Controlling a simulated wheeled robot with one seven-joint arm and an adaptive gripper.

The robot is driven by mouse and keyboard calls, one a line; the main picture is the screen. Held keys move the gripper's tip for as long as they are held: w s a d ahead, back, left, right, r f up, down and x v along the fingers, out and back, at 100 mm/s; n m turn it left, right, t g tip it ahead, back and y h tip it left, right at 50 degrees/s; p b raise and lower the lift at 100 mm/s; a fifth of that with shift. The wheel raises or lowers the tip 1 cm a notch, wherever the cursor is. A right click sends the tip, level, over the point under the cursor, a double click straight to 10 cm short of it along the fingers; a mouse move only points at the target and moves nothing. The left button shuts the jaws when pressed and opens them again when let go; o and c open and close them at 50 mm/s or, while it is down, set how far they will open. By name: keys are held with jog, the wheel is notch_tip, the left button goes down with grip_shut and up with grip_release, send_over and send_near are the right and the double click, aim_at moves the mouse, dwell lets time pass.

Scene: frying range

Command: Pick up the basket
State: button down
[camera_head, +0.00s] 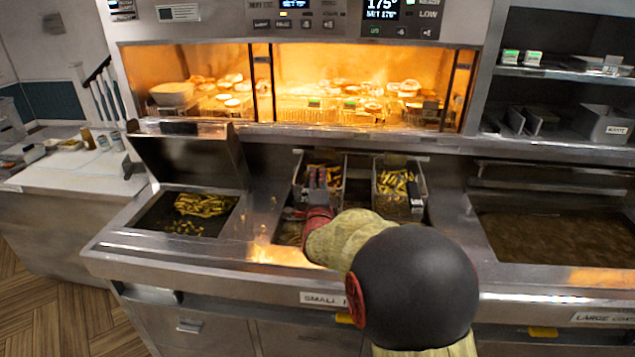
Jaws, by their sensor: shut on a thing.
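Two fry baskets with golden pieces in them sit side by side in the fryer at the middle of the counter. The left basket (338,181) is partly hidden behind my gripper (318,180). My gripper reaches in from the front and is shut at this basket's near side, by its handle; the exact contact is hidden by my own arm. The right basket (398,184) stands apart from my gripper, with a dark handle at its near right corner.
A dump station (199,207) with loose fries lies at left under a raised metal panel. A wide oil vat (555,238) is at right. A lit warming shelf (300,80) runs above the baskets. A dark shelf unit (565,75) stands at upper right.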

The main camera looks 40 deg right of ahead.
notch_tip(320, 180, up, 3)
jog(key=shift+f, duration=0.15)
jog(key=p+v, duration=0.2)
jog(key=v, duration=1.6)
jog(key=shift+p, duration=0.3)
jog(key=shift+w, duration=0.1)
